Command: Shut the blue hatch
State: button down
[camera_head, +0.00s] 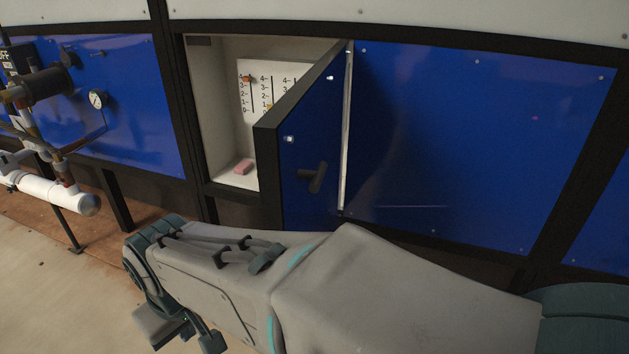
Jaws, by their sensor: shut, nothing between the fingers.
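The blue hatch (312,155) stands open, swung outward from the wall on its right-hand edge. It has a black frame and a black handle (317,178) on its blue face. Behind it is a pale cabinet opening (218,110) with a panel of numbered scales (254,88) and a pink block (243,167) on its floor. My gripper (180,338) is at the lower left, below and left of the hatch and apart from it. It is shut and holds nothing. The hatch covers the right part of the opening.
A large blue wall panel (470,140) lies right of the hatch. The floor (50,290) at the lower left is clear. My arm spans the lower part of the view.

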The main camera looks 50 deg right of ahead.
aim_at(305, 128)
jog(key=k, duration=0.65)
jog(key=z, duration=1.4)
jog(key=i, duration=0.5)
jog(key=u, duration=0.45)
jog(key=k, duration=0.6)
jog(key=u, duration=1.05)
jog(key=k, duration=0.75)
jog(key=u, duration=0.55)
jog(key=i, duration=0.65)
jog(key=z, duration=0.8)
jog(key=i, duration=0.45)
jog(key=z, duration=0.5)
